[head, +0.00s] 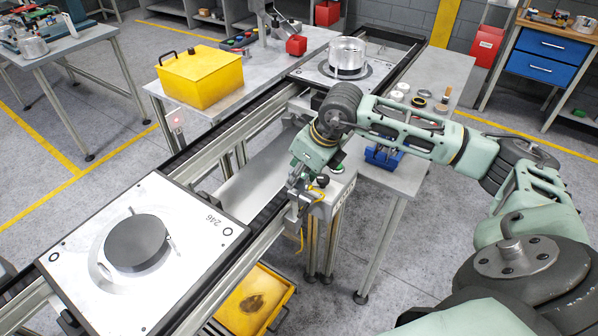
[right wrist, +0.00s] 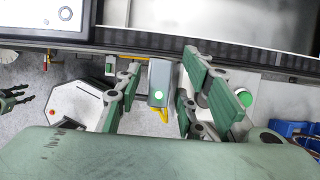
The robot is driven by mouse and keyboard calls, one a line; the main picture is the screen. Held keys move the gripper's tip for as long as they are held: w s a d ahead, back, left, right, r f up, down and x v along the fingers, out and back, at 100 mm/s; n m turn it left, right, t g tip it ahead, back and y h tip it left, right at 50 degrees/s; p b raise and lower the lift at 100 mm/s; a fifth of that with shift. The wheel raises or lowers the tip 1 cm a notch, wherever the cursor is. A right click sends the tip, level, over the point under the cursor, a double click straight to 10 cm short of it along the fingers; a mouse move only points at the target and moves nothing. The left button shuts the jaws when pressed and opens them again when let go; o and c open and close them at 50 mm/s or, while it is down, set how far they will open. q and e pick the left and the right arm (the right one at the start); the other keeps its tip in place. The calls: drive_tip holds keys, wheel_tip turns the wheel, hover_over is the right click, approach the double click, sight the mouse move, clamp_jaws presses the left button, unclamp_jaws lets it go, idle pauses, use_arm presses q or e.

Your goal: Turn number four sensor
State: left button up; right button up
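In the right wrist view a small grey sensor box (right wrist: 158,76) with a lit green spot and a yellow part below it sits at the conveyor's edge. No number is readable on it. My right gripper (right wrist: 161,88) is open, with one green-padded finger on each side of the sensor and visible gaps to both. In the head view my right gripper (head: 298,190) is at the conveyor's near side, where a yellow cable hangs; the sensor is hard to make out there. A dark gripper, apparently my left (right wrist: 22,96), shows at the right wrist view's left edge, fingers apart.
A pallet (head: 75,250) marked 246 with a dark disc lies on the conveyor; another pallet (head: 325,72) carries a metal cylinder. A pale box with a red button (right wrist: 60,95) and a green button (right wrist: 246,98) flank the right gripper. A yellow bin (head: 285,290) stands below.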

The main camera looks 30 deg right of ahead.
drive_tip(key=shift+c, duration=0.4)
clamp_jaws()
drive_tip(key=shift+a+f+m+h+b, duration=0.1)
drive_tip(key=shift+f+m+h+b, duration=0.15)
drive_tip(key=shift+m+b, duration=0.6)
drive_tip(key=m+h+b, duration=0.1)
drive_tip(key=m+b, duration=0.1)
drive_tip(key=shift+a+b, duration=0.1)
drive_tip(key=shift+b, duration=0.2)
drive_tip(key=shift+a+r+m+h+b, duration=0.1)
drive_tip(key=shift+m+h+b, duration=0.25)
drive_tip(key=shift+m+b, duration=0.55)
drive_tip(key=shift+r+m+h+b, duration=0.15)
drive_tip(key=shift+m+h+b, duration=0.3)
drive_tip(key=shift+m, duration=0.5)
